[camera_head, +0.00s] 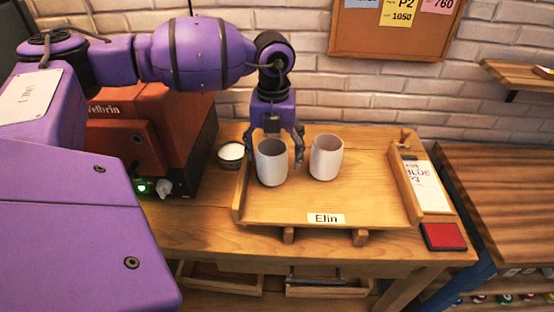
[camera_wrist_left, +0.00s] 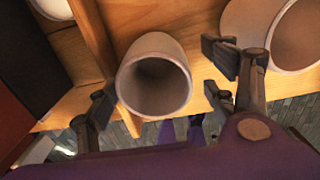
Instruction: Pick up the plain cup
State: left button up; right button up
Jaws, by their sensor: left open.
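Two pale cups stand upright on a wooden tray (camera_head: 300,212) labelled "Elin". The left cup (camera_head: 272,165) looks light grey; the right cup (camera_head: 326,160) is off-white. Neither shows a clear pattern, so I cannot tell which is the plain one. My left gripper (camera_head: 275,146) is open at the left cup, its fingers pointing down at either side of the rim. In the left wrist view this cup (camera_wrist_left: 155,80) shows its open, empty mouth between the spread fingers (camera_wrist_left: 160,98). The other cup (camera_wrist_left: 288,32) is partly behind a finger. My right gripper is out of view.
A small bowl (camera_head: 231,154) of white stuff stands left of the tray, by a red-brown machine (camera_head: 145,130). The tray has raised side walls. A card (camera_head: 425,185) and a red pad (camera_head: 443,236) lie at the right. The tray's front is clear.

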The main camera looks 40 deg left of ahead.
pick_arm(q)
jog(key=shift+w+f, duration=0.1)
jog(key=shift+f, duration=0.5)
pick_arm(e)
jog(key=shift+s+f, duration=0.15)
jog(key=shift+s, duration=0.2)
pick_arm(q)
jog(key=shift+r, duration=0.1)
jog(key=shift+c, duration=0.2)
jog(key=c, duration=1.4)
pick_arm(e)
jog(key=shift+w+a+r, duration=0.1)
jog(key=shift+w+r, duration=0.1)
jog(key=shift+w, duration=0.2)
pick_arm(q)
jog(key=shift+o, duration=0.2)
